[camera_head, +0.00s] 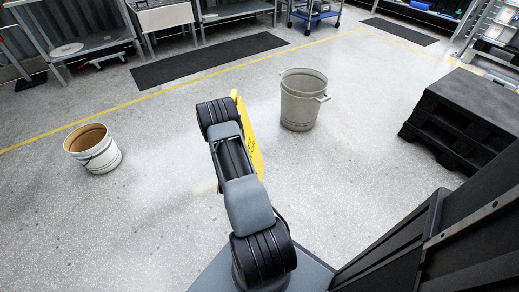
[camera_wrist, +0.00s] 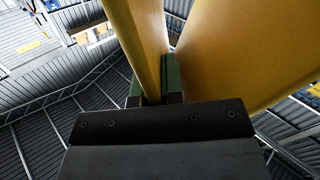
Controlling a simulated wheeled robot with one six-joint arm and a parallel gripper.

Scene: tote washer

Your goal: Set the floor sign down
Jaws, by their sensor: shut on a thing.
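The yellow floor sign (camera_head: 251,142) shows partly behind my arm in the head view, standing steeply with some dark marking on its face. The arm hides much of it, and I cannot tell whether its lower edge touches the floor. In the wrist view two yellow panels of the sign (camera_wrist: 225,55) fill the upper middle and right, spread apart from each other. My gripper (camera_wrist: 157,93), with green finger pads, is shut on the sign at the near end of the narrower panel. The head view does not show the fingers.
A grey bin (camera_head: 301,101) stands right of the sign, and a white bucket (camera_head: 93,150) stands to the left. A black pallet stack (camera_head: 462,118) is at right. Dark mats (camera_head: 205,61) lie behind a yellow floor line. The floor between bucket and arm is clear.

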